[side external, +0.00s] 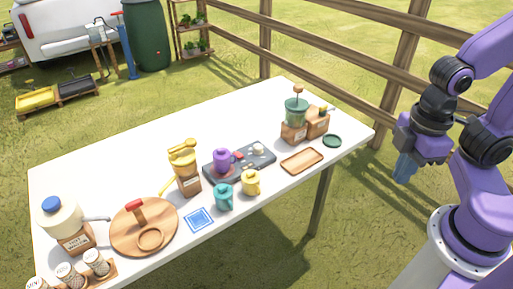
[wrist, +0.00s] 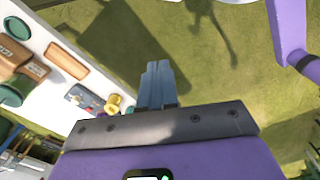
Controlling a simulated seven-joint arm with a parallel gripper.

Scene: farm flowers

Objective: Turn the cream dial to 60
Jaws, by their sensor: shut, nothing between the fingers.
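The cream dial (side external: 258,148) sits near the right end of a dark grey panel (side external: 262,163) on the white table. Its number marks are too small to read. A red part (side external: 238,155) is beside it, and a purple pot (side external: 222,160) stands toward the panel's left end. My gripper (side external: 404,175) hangs off to the right, beyond the table's edge and well away from the dial. Its blue fingers are shut and empty, pointing down. In the wrist view my gripper (wrist: 158,72) points over grass, with the panel (wrist: 87,99) partly visible at left.
A yellow mug (side external: 251,183) and a teal mug (side external: 224,197) stand in front of the panel.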

